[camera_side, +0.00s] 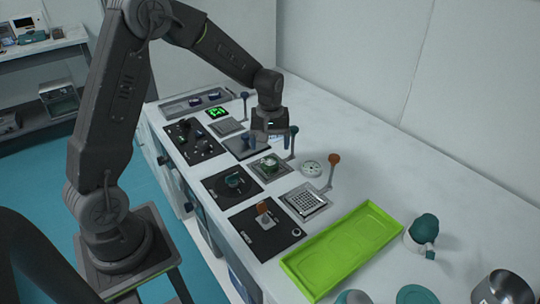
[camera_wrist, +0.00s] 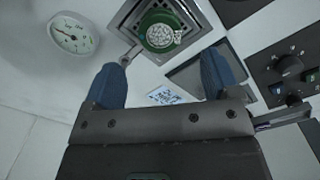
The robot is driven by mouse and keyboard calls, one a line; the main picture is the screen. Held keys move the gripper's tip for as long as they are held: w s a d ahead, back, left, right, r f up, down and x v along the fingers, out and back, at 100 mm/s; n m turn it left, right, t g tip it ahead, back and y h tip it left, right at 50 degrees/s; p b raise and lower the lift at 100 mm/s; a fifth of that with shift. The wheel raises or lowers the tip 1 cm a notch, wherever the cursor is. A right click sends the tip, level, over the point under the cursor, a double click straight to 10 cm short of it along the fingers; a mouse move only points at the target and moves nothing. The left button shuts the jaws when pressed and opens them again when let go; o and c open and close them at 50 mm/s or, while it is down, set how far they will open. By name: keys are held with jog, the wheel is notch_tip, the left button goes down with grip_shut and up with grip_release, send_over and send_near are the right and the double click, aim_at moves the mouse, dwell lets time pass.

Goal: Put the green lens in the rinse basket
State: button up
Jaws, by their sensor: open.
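A round green piece (camera_side: 270,163) with a pale speckled top sits in a square metal frame beside a lever with a green knob. The piece also shows in the wrist view (camera_wrist: 160,35), ahead of the fingers. A dark teal piece (camera_side: 233,181) stands on a black plate nearer the front edge; I cannot tell which of these is the green lens. A square perforated metal tray (camera_side: 304,200) stands beside an orange-knobbed lever; I cannot tell whether it is the rinse basket. My gripper (camera_side: 268,142) is open above the table, its blue fingers (camera_wrist: 162,78) apart and empty between them.
A white dial gauge (camera_side: 312,168) lies right of the green piece. An orange piece (camera_side: 264,208) stands on a black plate. Upright levers stand along the row. The wall runs behind.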

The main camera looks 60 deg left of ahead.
aim_at(270, 162)
jog(key=s+d+r+m+t, duration=0.1)
jog(key=s+d+r+m, duration=0.3)
jog(key=r, duration=0.4)
jog(key=s+d+r+m+t, duration=0.1)
jog(key=s+d+r+t, duration=0.15)
jog(key=s+r, duration=0.4)
jog(key=s+d+r+m+t, duration=0.2)
jog(key=s+d+m, duration=0.3)
jog(key=s, duration=0.6)
jog(key=shift+s+d+m, duration=0.15)
jog(key=shift+s+m, duration=0.2)
jog(key=shift+m, duration=0.25)
